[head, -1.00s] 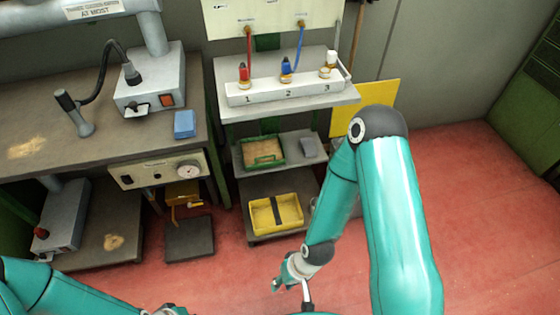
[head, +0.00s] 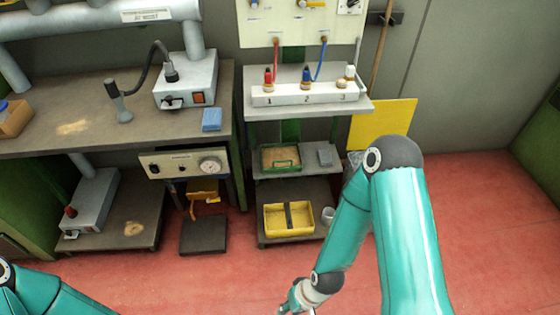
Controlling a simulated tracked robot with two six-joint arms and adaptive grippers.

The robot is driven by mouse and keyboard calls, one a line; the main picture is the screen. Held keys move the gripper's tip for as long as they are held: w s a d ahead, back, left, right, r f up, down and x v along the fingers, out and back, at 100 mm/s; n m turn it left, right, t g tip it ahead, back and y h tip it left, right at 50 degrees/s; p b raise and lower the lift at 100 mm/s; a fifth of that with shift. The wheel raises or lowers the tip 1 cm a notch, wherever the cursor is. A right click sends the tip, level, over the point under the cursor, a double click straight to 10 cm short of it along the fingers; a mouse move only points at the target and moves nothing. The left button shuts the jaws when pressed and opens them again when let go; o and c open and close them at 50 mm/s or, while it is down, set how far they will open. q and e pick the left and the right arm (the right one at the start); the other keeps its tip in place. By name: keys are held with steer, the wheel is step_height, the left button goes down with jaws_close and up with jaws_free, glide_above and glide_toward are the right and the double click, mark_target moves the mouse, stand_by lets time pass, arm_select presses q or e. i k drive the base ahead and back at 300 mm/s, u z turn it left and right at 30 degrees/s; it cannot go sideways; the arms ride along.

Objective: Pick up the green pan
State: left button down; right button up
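The green pan (head: 281,169) is a small tray with a green rim and a brown, grainy-looking filling. It sits on the middle shelf of the stand at centre, below the rack numbered 1 to 3. A green handle shows at its front. My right arm reaches down to the right of the stand, and its wrist is low in the picture, in front of and below the pan, well apart from it. The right gripper itself is cut off by the bottom edge. My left arm shows only at the bottom left corner, and its gripper is out of view.
A yellow divided tray (head: 288,232) lies on the lowest shelf, with a small white cup (head: 328,214) beside it. The white rack (head: 310,94) stands above. A workbench (head: 110,105) is at left. Red floor is open in front.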

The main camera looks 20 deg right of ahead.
mark_target(278, 158)
steer(key=u, duration=0.05)
steer(key=i, duration=0.9)
steer(key=z, duration=0.1)
